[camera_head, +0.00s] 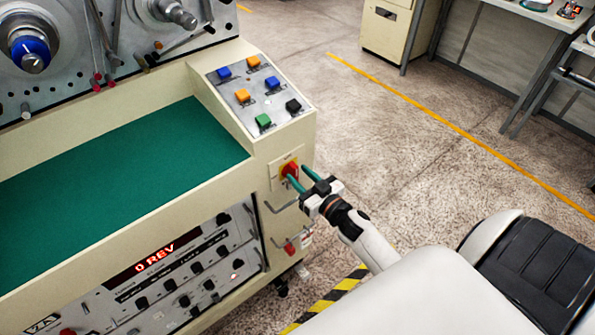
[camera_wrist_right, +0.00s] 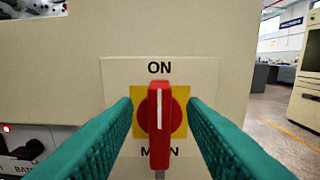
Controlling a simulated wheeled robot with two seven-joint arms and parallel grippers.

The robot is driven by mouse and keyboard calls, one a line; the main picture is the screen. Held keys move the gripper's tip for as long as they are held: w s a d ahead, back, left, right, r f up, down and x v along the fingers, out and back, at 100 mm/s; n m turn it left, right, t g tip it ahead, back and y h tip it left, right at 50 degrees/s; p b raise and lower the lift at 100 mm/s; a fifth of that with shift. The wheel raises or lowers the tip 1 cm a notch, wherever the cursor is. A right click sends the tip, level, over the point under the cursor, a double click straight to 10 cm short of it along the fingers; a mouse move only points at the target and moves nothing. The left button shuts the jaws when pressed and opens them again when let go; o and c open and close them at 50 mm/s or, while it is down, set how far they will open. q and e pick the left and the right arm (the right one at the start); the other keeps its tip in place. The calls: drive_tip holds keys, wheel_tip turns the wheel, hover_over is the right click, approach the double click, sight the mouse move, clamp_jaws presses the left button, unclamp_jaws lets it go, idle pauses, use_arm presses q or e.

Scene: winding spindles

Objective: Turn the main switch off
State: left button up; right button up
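The main switch (camera_head: 289,168) is a red rotary knob on a yellow square, on the front corner of the cream machine. In the right wrist view the switch (camera_wrist_right: 159,120) has its red handle upright, its white line pointing up to the word ON. The lower word is partly covered by the handle. My right gripper (camera_head: 299,174) is open, with green fingers. One finger is on each side of the handle, with a visible gap on both sides; I cannot tell whether the tips reach beside it. My left gripper is not in view.
Above the switch is a sloped panel (camera_head: 259,92) with several coloured buttons. A metal handle (camera_head: 281,207) sticks out just below the switch. The display (camera_head: 152,258) reads 0 REV. The floor (camera_head: 400,150) to the right is clear.

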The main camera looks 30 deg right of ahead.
drive_tip(key=shift+w, duration=0.5)
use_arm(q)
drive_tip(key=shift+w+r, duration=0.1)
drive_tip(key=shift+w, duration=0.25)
use_arm(e)
drive_tip(key=shift+w+a, duration=0.1)
drive_tip(key=shift+w, duration=0.3)
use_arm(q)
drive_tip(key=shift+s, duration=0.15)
use_arm(e)
drive_tip(key=shift+c, duration=0.4)
clamp_jaws()
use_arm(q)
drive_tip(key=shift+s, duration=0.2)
